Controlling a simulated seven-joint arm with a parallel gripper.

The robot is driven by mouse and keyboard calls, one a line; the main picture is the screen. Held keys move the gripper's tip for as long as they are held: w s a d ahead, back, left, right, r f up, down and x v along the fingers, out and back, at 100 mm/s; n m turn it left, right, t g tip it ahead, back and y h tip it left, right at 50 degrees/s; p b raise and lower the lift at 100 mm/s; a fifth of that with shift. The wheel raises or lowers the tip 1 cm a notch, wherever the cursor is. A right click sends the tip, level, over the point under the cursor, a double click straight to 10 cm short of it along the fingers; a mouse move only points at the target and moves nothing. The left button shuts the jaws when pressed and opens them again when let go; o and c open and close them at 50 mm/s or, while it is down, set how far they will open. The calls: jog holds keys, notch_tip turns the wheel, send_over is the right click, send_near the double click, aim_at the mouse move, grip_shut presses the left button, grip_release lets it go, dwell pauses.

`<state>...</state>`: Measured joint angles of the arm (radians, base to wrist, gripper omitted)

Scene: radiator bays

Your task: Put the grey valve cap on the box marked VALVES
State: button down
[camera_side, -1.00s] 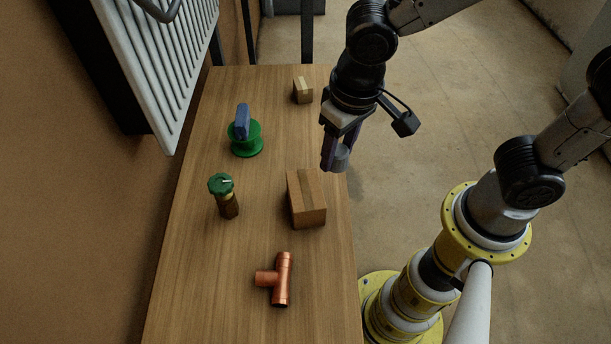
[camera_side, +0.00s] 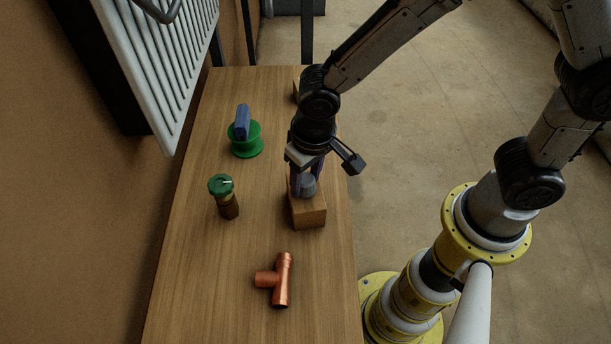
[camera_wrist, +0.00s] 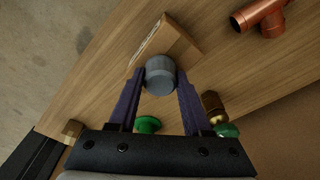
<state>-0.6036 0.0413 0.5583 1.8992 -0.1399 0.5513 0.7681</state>
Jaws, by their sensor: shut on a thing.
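My gripper (camera_side: 303,184) is shut on the grey valve cap (camera_side: 309,187), which also shows between the purple fingers in the wrist view (camera_wrist: 160,76). The cap is over the larger cardboard box (camera_side: 311,216), partly hiding its top in the side view. I cannot tell whether the cap touches the box. In the wrist view the box (camera_wrist: 180,44) lies just beyond the cap, with faint marking on one side that is too small to read.
A copper tee (camera_side: 280,281) lies on the wooden bench in front. A green-capped valve (camera_side: 223,196) and a green spool with a blue block (camera_side: 246,140) stand left. A smaller box (camera_side: 295,87) is mostly hidden behind my arm. The radiator (camera_side: 165,75) hangs at the left.

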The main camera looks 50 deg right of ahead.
aim_at(311, 182)
jog(key=shift+f, duration=0.1)
jog(key=shift+c, duration=1.7)
grip_release()
notch_tip(311, 182, up, 12)
jog(key=s, duration=0.1)
jog(key=shift+s+r, duration=0.2)
jog(key=s+d+r+t, duration=0.2)
jog(key=s+d, duration=0.4)
jog(key=d, duration=0.3)
jog(key=s+d+r+t, duration=0.2)
jog(key=s+d+r, duration=0.2)
jog(key=d, duration=0.5)
jog(key=shift+s+d+r+n, duration=0.15)
jog(key=shift+s+d+n, duration=0.2)
jog(key=shift+s, duration=0.75)
